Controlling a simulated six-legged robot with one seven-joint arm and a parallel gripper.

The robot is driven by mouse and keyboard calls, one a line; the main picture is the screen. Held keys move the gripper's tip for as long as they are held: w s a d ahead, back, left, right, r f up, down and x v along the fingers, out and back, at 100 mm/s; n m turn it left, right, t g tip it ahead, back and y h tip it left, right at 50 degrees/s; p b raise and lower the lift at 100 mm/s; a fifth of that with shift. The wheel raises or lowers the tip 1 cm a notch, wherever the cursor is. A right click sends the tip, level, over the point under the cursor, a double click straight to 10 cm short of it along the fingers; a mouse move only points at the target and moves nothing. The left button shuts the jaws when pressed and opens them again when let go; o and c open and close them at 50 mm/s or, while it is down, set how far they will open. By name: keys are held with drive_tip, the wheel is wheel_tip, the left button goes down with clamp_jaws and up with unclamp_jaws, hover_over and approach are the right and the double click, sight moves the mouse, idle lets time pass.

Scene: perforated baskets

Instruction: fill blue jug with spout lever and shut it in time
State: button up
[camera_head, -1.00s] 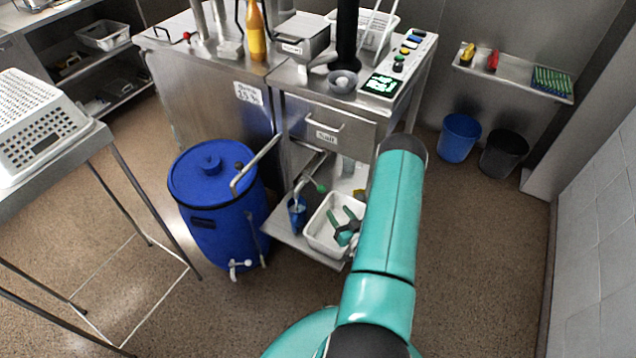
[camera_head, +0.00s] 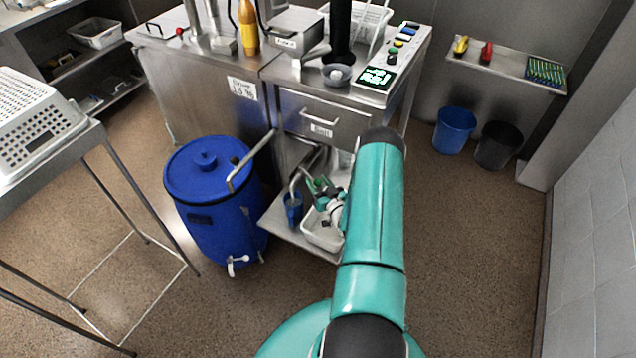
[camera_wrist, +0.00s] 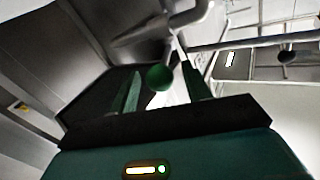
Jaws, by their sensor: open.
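The blue jug (camera_head: 293,210) stands on the low shelf, under the curved metal spout (camera_head: 294,182). Whether liquid is in it or flowing cannot be made out. The spout lever's green knob (camera_head: 319,183) is right at my gripper (camera_head: 315,190) in the head view. In the wrist view, the green knob (camera_wrist: 159,77) sits between the two fingers of my gripper (camera_wrist: 162,66), with its metal rod running upward. My gripper is open around or just behind the knob; contact cannot be told. My arm hides the shelf's right part.
A white tray (camera_head: 312,238) stands on the shelf right of the jug, below my gripper. A blue barrel (camera_head: 205,222) with a bent handle stands on the floor to the left. The steel counter and its drawer (camera_head: 325,122) are above the shelf.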

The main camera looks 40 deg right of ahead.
drive_tip(key=shift+w, duration=0.3)
drive_tip(key=shift+c, duration=0.2)
clamp_jaws()
drive_tip(key=shift+w+d+n+y, duration=0.1)
drive_tip(key=shift+d+n+y, duration=0.6)
drive_tip(key=shift+y, duration=0.45)
drive_tip(key=shift+w+d+n+y, duration=0.1)
drive_tip(key=shift+d+n+y, duration=0.55)
drive_tip(key=shift+y, duration=0.45)
drive_tip(key=shift+w+d+n+y, duration=0.1)
drive_tip(key=shift+d+n+y, duration=0.45)
drive_tip(key=shift+n+y, duration=0.45)
drive_tip(key=shift+o, duration=0.2)
unclamp_jaws()
